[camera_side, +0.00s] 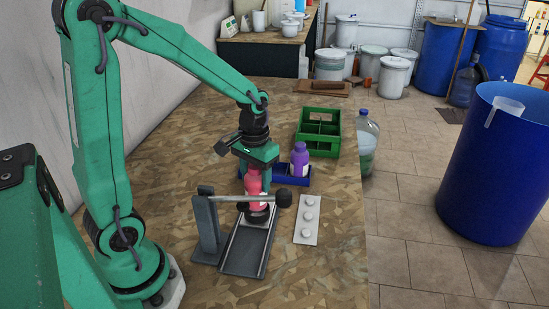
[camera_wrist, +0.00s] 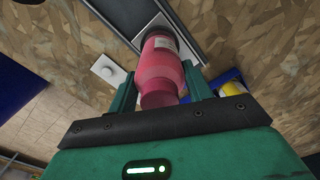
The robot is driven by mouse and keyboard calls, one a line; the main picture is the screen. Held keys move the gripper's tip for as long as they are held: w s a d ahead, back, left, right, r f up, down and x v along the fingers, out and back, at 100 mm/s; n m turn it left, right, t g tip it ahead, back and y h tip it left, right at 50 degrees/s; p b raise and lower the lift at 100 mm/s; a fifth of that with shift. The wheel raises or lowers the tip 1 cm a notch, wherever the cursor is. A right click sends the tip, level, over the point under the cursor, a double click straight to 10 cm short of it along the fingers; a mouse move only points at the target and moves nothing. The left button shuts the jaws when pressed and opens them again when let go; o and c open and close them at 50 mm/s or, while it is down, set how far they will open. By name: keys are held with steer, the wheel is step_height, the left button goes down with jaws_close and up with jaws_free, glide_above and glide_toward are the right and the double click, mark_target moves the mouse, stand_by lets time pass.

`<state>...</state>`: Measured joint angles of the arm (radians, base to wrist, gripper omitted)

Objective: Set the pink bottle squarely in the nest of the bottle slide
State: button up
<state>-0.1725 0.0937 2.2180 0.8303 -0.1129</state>
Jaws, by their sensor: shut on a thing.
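The pink bottle (camera_side: 253,186) is upright in the side view, below my gripper (camera_side: 256,168), whose jaws are shut on its upper part. In the wrist view the pink bottle (camera_wrist: 163,66) runs between the two green fingers of my gripper (camera_wrist: 160,84). The bottle slide (camera_side: 246,250) is a grey channel on the table. Its dark round nest (camera_side: 257,215) is at the far end, just under the bottle. The slide's bar crosses in front of the bottle's lower part. I cannot tell whether the base touches the nest or sits squarely in it.
A black knob (camera_side: 284,198) ends the bar from the grey post (camera_side: 208,225). A blue tray (camera_side: 290,181) with a purple bottle (camera_side: 300,161) is behind, near a green crate (camera_side: 335,145). A white plate (camera_side: 307,236) with three round knobs lies right. The near table is clear.

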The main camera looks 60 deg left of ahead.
mark_target(255, 167)
steer(key=shift+f, duration=1.7)
stand_by(1.1)
stand_by(0.4)
steer(key=o, duration=1.6)
steer(key=shift+r, duration=0.1)
steer(key=shift+r, duration=3.65)
steer(key=shift+r, duration=0.1)
